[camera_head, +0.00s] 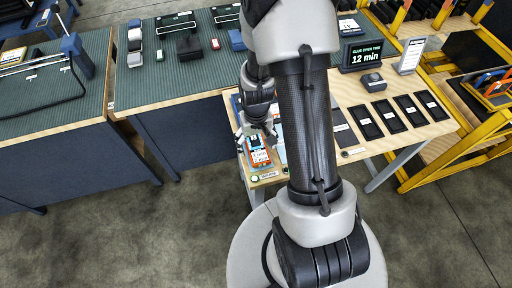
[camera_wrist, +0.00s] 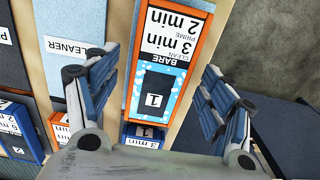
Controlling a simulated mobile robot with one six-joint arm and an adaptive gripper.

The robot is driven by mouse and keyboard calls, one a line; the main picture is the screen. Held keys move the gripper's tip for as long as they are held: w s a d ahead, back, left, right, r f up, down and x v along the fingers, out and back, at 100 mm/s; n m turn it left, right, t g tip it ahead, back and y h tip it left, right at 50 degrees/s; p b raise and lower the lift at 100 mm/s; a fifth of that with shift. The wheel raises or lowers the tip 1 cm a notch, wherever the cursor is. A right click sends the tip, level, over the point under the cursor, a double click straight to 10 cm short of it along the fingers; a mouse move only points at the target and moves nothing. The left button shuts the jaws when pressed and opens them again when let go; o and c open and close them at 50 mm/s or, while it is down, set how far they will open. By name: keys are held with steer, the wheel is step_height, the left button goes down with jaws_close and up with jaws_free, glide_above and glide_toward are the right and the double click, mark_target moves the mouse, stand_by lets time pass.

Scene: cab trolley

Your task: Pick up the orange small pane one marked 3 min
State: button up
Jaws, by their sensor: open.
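An orange-framed pane (camera_wrist: 196,50) lies below my gripper in the wrist view, with labels reading upside down: "3 min clean", "2 min prime", "bare" and a "1" on a dark patch. It also shows as a small orange piece (camera_head: 260,158) at the near left of the wooden table in the head view. My gripper (camera_wrist: 158,75) is open and empty, with one finger on each side of the orange pane. In the head view my gripper (camera_head: 257,132) is just above this piece, partly covering it. How far the fingers are above it I cannot tell.
A piece labelled "cleaner" (camera_wrist: 68,62) lies left of the pane, and another blue labelled piece (camera_wrist: 20,130) is at lower left. Several black trays (camera_head: 366,122) lie on the table's right side. A display (camera_head: 362,54) reads "glue open time 12 min". A yellow rack (camera_head: 425,165) stands at right.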

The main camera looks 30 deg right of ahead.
steer(key=shift+r, duration=0.1)
steer(key=shift+c, duration=0.6)
steer(key=c, duration=1.3)
